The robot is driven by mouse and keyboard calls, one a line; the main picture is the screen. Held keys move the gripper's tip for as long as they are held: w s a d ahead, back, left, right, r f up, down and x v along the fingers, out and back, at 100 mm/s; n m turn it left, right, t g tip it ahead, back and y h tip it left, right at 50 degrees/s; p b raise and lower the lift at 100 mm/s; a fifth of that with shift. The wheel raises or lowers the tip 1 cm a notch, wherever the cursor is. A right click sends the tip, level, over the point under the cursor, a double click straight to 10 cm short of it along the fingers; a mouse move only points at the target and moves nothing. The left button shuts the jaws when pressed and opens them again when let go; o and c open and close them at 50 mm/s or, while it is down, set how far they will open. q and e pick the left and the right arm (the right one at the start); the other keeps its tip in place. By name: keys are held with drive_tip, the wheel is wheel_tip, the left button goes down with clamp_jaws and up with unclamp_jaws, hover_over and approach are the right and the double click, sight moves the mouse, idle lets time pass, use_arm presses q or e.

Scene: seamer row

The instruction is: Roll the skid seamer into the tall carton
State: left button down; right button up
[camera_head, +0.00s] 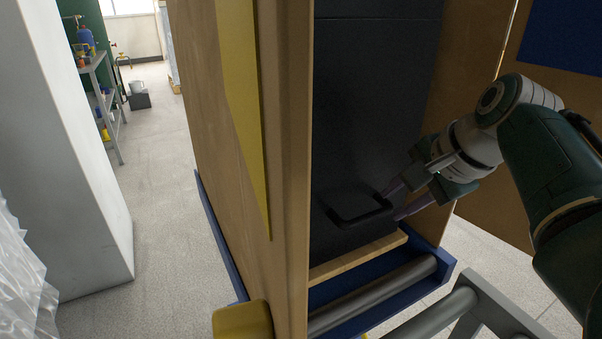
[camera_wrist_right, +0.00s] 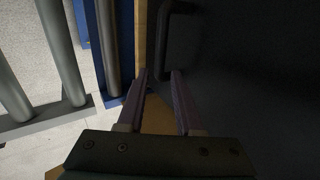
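The skid seamer (camera_head: 372,90) is a tall black cabinet on a pale wooden skid board (camera_head: 360,257). It stands between the brown walls of the tall carton (camera_head: 290,150), whose front is open. A black handle (camera_head: 350,219) sticks out low on its face and also shows in the right wrist view (camera_wrist_right: 163,40). My right gripper (camera_head: 392,203) is at the handle's right end. Its fingers stand apart, one on each side of the bar, with no clear grip visible; the tips also show in the right wrist view (camera_wrist_right: 162,76). My left gripper is out of view.
The carton stands on a blue base (camera_head: 425,290) with grey rollers (camera_head: 385,292). A grey roller frame (camera_head: 495,305) lies in front. A pale column (camera_head: 75,150) and clear plastic wrap (camera_head: 22,270) are at left. Floor (camera_head: 160,180) between column and carton is free. A shelf (camera_head: 108,105) stands behind.

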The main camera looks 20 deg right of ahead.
sight(384, 211)
drive_tip(key=b+x, duration=0.2)
drive_tip(key=x, duration=0.3)
drive_tip(key=shift+w+f, duration=0.2)
drive_tip(key=shift+f, duration=0.15)
clamp_jaws()
idle(1.1)
drive_tip(key=shift+o, duration=1.6)
unclamp_jaws()
